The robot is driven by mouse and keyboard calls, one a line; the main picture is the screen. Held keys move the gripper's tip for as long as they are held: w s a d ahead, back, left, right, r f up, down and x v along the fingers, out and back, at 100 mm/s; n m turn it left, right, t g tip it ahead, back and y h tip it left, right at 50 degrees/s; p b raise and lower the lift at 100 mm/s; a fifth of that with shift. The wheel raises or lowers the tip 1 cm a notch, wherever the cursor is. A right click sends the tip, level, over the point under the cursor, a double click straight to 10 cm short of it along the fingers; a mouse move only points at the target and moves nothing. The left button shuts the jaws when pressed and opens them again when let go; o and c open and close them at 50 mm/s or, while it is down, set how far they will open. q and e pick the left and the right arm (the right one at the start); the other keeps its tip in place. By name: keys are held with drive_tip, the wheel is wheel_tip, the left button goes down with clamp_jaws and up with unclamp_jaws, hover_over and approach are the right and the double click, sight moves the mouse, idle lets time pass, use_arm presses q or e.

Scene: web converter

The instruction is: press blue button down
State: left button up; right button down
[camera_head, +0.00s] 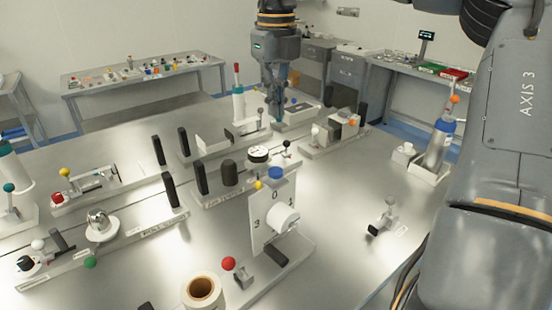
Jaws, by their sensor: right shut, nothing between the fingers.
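A blue button (276,173) sits on top of a white upright panel (262,215) marked with numbers, which has a white round knob (283,217) on its front. The panel stands near the middle of the metal table. My right gripper (278,120) points down at the top centre, farther back on the table than the blue button and apart from it in the picture. Its fingers are together and hold nothing. How high its tips are above the table is hard to tell. My left gripper is not in view.
A gauge (258,154) and black post (229,172) stand just behind the panel. A red ball knob (228,263) and a tape roll (203,292) are in front. A blue-and-grey cylinder (438,145) stands at right. The table right of the panel is mostly clear.

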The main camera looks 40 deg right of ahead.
sight(276, 170)
wheel_tip(276, 170, down, 13)
drive_tip(key=p, duration=0.4)
drive_tip(key=shift+f, duration=0.1)
wheel_tip(276, 170, down, 2)
drive_tip(key=b, duration=0.3)
drive_tip(key=shift+f+b, duration=0.1)
drive_tip(key=shift+b, duration=0.25)
drive_tip(key=shift+s, duration=0.1)
wheel_tip(276, 170, up, 13)
drive_tip(key=shift+f, duration=0.2)
idle(0.4)
